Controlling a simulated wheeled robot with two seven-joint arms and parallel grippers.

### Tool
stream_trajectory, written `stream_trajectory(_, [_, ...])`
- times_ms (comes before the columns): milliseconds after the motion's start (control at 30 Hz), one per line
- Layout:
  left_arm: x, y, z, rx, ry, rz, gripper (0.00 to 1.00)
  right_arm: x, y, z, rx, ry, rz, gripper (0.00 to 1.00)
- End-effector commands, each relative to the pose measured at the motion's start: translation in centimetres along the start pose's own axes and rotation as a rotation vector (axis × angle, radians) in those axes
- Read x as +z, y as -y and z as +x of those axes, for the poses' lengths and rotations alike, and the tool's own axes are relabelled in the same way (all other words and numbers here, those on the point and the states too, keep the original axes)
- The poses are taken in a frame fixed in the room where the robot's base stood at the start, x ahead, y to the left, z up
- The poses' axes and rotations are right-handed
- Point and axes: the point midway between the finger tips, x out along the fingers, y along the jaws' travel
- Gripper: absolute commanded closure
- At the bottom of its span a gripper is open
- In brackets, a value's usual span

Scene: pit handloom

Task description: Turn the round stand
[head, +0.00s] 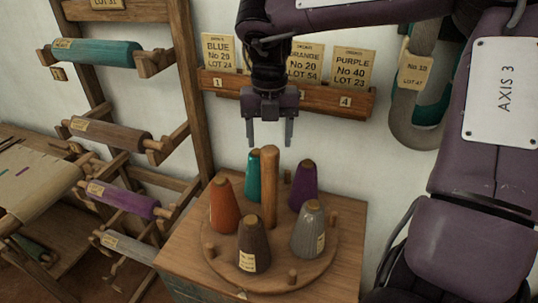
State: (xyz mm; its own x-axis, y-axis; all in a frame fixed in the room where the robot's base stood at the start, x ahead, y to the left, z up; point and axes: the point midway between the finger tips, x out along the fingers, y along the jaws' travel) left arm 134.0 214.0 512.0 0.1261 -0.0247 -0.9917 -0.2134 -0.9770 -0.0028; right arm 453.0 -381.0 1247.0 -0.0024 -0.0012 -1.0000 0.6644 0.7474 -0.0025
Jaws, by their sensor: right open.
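The round stand (272,281) is a wooden disc on top of a wooden cabinet, with a tall upright post (269,187) at its middle. Around the post stand an orange cone (223,206), a brown cone (254,246), a grey cone (308,231), a purple cone (303,186) and a teal cone (253,178). Short bare pegs show on the disc between cones. My right gripper (269,141) points down above the stand, open and empty, its fingers apart and over the back of the post. I cannot tell the exact gap to the post. My left gripper is out of view.
A wooden rack with teal, brown and purple rolls (118,201) stands at the left. A wall shelf (330,98) holds label cards behind my gripper. A loom with cloth (35,182) is at the far left. The cabinet (185,247) has little free top around the disc.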

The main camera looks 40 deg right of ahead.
Motion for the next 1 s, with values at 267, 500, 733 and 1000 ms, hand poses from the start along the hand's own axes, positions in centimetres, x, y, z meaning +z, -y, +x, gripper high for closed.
stream_trajectory(267, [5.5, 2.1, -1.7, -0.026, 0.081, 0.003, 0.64, -0.1, 0.1, 4.3, 0.001, -0.006, 0.000, 0.40])
stream_trajectory(500, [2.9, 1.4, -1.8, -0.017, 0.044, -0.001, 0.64, -0.1, 0.0, 6.0, 0.002, -0.002, 0.001, 0.40])
stream_trajectory(733, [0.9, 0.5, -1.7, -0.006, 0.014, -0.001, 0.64, 0.0, 0.0, 6.1, 0.002, -0.001, 0.001, 0.41])
stream_trajectory(1000, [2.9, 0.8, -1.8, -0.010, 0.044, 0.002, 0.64, 0.0, 0.0, 6.1, 0.002, 0.000, 0.000, 0.76])
